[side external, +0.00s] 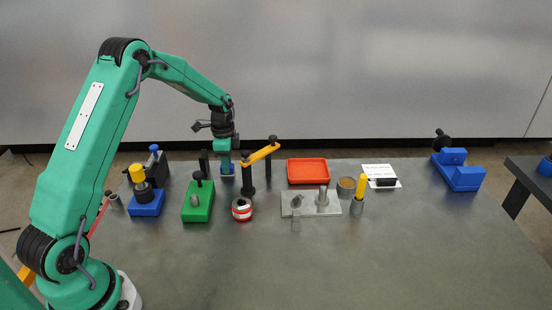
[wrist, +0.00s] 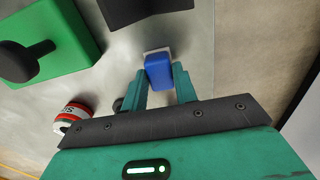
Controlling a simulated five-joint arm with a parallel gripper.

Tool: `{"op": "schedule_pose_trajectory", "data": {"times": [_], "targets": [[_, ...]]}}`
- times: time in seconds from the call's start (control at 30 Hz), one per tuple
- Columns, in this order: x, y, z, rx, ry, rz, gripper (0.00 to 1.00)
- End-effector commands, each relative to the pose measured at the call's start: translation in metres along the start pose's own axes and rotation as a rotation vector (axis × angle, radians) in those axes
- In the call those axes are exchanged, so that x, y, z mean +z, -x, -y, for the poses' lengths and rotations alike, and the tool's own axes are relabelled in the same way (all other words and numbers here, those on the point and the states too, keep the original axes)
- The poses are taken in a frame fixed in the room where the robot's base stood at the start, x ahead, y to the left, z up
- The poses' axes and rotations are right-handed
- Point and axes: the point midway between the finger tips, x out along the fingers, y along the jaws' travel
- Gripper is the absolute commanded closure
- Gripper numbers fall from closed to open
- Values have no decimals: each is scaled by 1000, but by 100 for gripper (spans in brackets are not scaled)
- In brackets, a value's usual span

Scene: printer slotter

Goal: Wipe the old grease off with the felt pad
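The felt pad appears as a blue block with a pale base (wrist: 158,70) in the wrist view. In the side view, a little blue (side external: 228,175) shows on the table below my gripper (side external: 226,163). In the wrist view, the teal fingers of my gripper (wrist: 160,80) point down on either side of the block. No clear gap shows at the fingertips, but I cannot tell whether they press on it. A grey metal plate (side external: 312,211) with an upright pin lies mid-table. I cannot make out any grease.
A green block (side external: 197,203), a blue holder (side external: 146,204) and a red-white round tin (side external: 242,209) stand nearby. A yellow-topped black stand (side external: 262,153) is close on the right. An orange tray (side external: 307,171) lies beyond it. The front table is clear.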

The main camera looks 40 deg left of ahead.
Motion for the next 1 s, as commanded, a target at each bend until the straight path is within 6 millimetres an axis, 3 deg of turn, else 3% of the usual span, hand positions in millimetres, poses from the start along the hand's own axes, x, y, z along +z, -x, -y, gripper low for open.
{"op": "schedule_pose_trajectory", "data": {"times": [1.0], "targets": [[0,50,0,-1,0,0,93]]}}
